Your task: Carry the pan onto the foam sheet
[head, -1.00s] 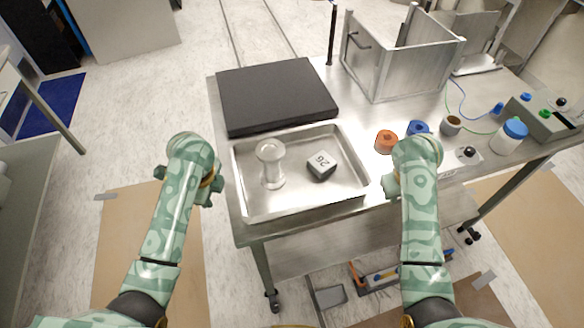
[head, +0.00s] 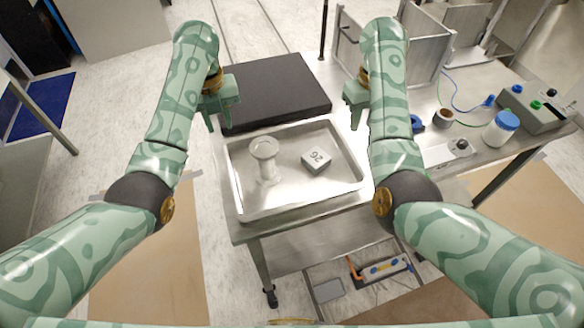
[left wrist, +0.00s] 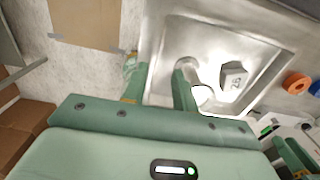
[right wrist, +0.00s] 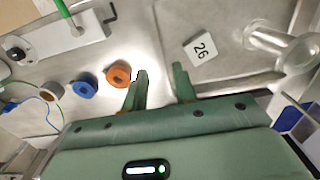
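The pan (head: 300,204) is a shallow metal tray near the table's front left. It holds a clear spool-shaped piece (head: 266,165) and a grey block (head: 316,161) marked 26. The foam sheet (head: 275,88) is a flat black slab right behind the pan. My left gripper (head: 219,118) is open by the pan's back left corner; its fingers (left wrist: 158,85) are apart in the left wrist view. My right gripper (head: 354,116) is open by the back right corner; its fingers (right wrist: 160,85) are apart in the right wrist view. Neither visibly holds the pan.
A blue ring (head: 416,122), a cup (head: 443,117), a blue-capped jar (head: 501,130) and a control box (head: 540,108) stand to the right. An orange ring (right wrist: 119,73) shows in the right wrist view. A metal enclosure (head: 425,60) stands behind my right arm.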

